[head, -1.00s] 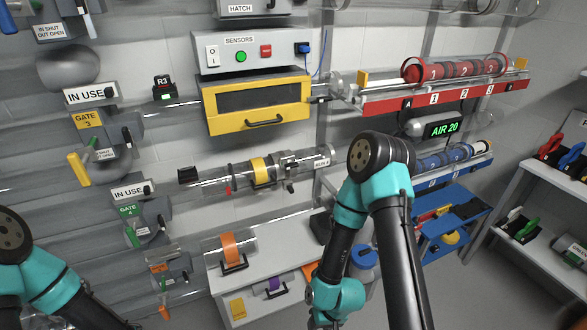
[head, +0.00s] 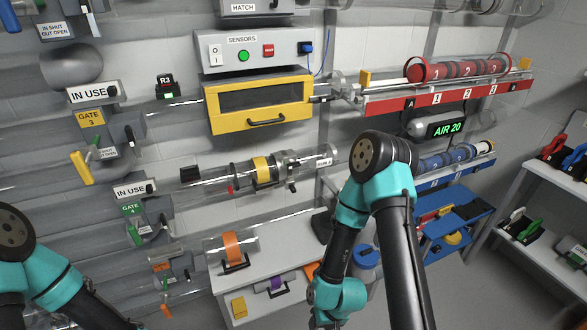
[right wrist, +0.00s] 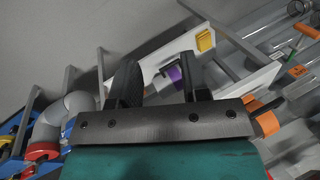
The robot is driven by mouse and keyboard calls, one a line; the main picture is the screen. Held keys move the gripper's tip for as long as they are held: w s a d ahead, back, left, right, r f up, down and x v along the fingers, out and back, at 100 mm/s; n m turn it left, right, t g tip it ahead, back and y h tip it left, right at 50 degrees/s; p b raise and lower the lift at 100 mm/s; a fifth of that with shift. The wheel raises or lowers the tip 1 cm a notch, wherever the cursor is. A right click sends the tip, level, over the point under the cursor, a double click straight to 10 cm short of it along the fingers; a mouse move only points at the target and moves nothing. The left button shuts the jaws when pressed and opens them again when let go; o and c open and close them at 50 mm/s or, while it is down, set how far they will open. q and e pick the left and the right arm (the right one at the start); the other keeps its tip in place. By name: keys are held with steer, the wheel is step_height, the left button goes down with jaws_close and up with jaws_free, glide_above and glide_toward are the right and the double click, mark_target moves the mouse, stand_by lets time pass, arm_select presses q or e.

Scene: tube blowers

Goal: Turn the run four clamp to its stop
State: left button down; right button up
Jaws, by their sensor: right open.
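A clear horizontal tube run with a yellow band (head: 262,169) crosses the middle of the head view. A metal clamp-like fitting (head: 291,164) sits on it right of the band, beside a small label (head: 325,162) too small to read surely. My right arm stands to the right of the run and reaches down below it. My right gripper shows in the right wrist view (right wrist: 160,82), with two dark fingers spread and nothing held. It is apart from the fitting, and its fingers point toward the white bench. My left arm shows at lower left; its gripper is out of view.
A white bench (head: 270,300) with an orange-banded tube piece (head: 232,246) is below the run; its purple piece (right wrist: 174,73) shows between my right fingers. A yellow drawer (head: 260,105) hangs above. A red rack (head: 445,97) and blue cart (head: 450,225) are right.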

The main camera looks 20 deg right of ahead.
mark_target(295, 166)
steer(key=shift+o, duration=0.4)
steer(key=shift+o, duration=0.9)
steer(key=shift+w+d, duration=0.1)
steer(key=shift+w, duration=0.25)
steer(key=o, duration=0.4)
steer(key=w+r+t, duration=0.1)
steer(key=w, duration=0.2)
steer(key=w+d+r+t, duration=0.1)
steer(key=w, duration=0.2)
steer(key=w+r+t, duration=0.1)
steer(key=w+t, duration=0.1)
steer(key=w, duration=0.1)
steer(key=shift+d+n+h, duration=0.3)
steer(key=shift+d, duration=0.05)
steer(key=shift+o, duration=0.5)
steer(key=w+d+r+t, duration=0.2)
steer(key=w+r+t, duration=0.2)
steer(key=w, duration=0.5)
steer(key=shift+d+r+n+t, duration=0.15)
steer(key=shift+r+n+t, duration=0.15)
steer(key=shift+r, duration=0.55)
steer(key=w+d+r+t+h, duration=0.1)
steer(key=w+r+t, duration=0.3)
steer(key=r, duration=0.5)
steer(key=w+d+r+n+t+h, duration=0.1)
steer(key=w+d+r+t, duration=0.3)
steer(key=w+r, duration=0.3)
steer(key=shift+w+r+t, duration=0.3)
steer(key=shift+r, duration=0.55)
